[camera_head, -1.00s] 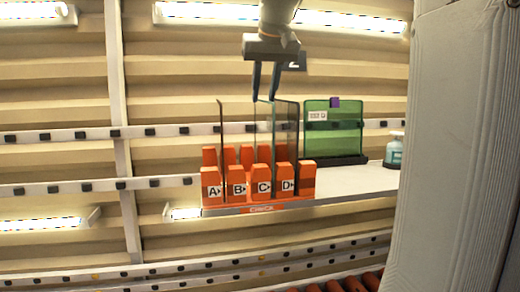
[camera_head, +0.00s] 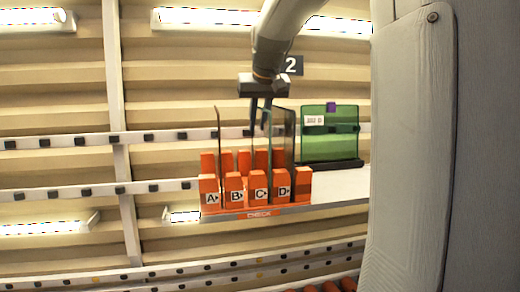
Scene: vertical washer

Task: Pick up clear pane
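The clear pane (camera_head: 260,150) stands upright in the orange rack (camera_head: 255,190), near the slot lettered C. It is faint and see-through, with a thin pale-green edge. My gripper (camera_head: 259,130) reaches down from above. Its two dark fingers are apart, with the tips below the top edge of the clear pane. They look to be on either side of it, but I cannot tell whether they touch it. A dark smoky pane (camera_head: 285,135) stands to its right by D, and another thin dark-edged pane (camera_head: 217,140) stands to its left.
The rack's front blocks are lettered A to D. It sits on a white shelf (camera_head: 340,186). Wall rails and lights lie behind. A large grey body fills the right edge.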

